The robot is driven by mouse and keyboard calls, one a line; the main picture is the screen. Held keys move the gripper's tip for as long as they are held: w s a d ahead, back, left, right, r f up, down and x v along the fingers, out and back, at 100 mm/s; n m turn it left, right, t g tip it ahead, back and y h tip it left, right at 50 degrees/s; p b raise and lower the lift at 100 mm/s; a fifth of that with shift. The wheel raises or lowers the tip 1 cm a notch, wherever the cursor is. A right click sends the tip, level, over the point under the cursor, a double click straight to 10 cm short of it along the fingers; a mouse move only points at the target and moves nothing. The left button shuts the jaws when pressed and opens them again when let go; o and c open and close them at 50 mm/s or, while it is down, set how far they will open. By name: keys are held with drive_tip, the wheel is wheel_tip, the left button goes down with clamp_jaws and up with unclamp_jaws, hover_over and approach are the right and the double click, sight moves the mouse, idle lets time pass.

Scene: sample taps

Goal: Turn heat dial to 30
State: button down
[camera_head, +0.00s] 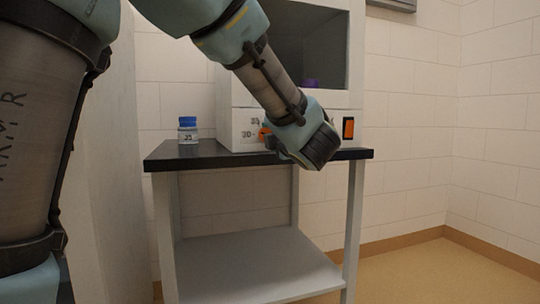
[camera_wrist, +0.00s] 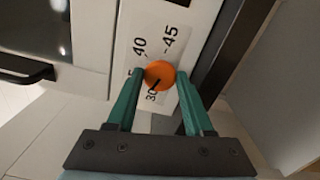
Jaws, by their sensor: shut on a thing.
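The orange heat dial (camera_wrist: 160,72) sits on a white label plate with 30, 40 and 45 readable around it; another number is partly hidden by a finger. The dial's dark pointer mark points toward the 30. My gripper (camera_wrist: 159,77) has its two green fingers on either side of the dial, shut on it. In the head view, the dial (camera_head: 264,133) is a small orange patch at the front panel, mostly hidden by my wrist.
The white device (camera_head: 240,95) stands on a dark-topped table (camera_head: 180,159). A blue-capped bottle (camera_head: 187,132) stands to its left. A purple object (camera_head: 309,83) is inside the device's opening. The floor to the right is clear.

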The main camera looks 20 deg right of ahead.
drive_tip(key=shift+n+b, duration=1.9)
drive_tip(key=shift+b, duration=0.5)
drive_tip(key=shift+c, duration=1.6)
unclamp_jaws()
drive_tip(key=s+a+p, duration=0.1)
drive_tip(key=s+p, duration=0.1)
drive_tip(key=s, duration=0.8)
drive_tip(key=shift+s+a, duration=0.15)
drive_tip(key=shift+s, duration=0.25)
